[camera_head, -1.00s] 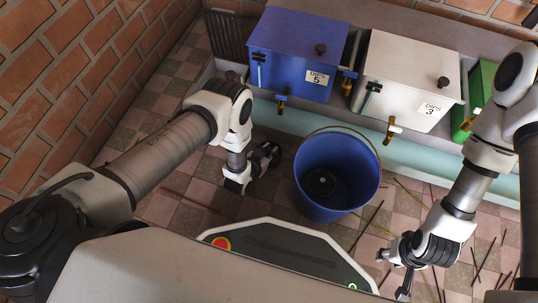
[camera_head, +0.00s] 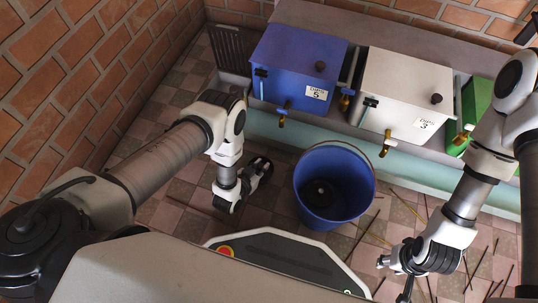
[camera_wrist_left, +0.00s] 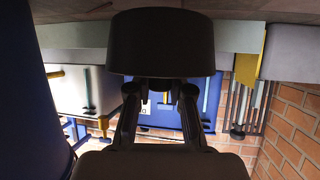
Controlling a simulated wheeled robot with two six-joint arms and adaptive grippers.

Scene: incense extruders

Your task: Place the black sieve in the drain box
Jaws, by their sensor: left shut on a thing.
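My left gripper (camera_wrist_left: 160,92) is shut on a dark round piece (camera_wrist_left: 162,42), which looks like the black sieve and fills the upper middle of the left wrist view. In the head view the left gripper (camera_head: 257,172) hangs over the tiled floor, left of the blue bucket, and the held piece is hard to separate from the dark fingers. My right gripper (camera_head: 394,276) is at the lower right, its fingers apart and empty. I cannot tell which thing is the drain box; a dark slotted piece (camera_head: 229,48) stands at the back left.
A blue bucket (camera_head: 312,222) with a black round thing (camera_head: 320,193) inside stands on the floor. A blue DIPS 5 tank (camera_head: 290,60), a white DIPS 3 tank (camera_head: 400,80) and a green tank (camera_head: 470,110) stand behind a teal strip (camera_head: 300,139). Loose sticks lie at right.

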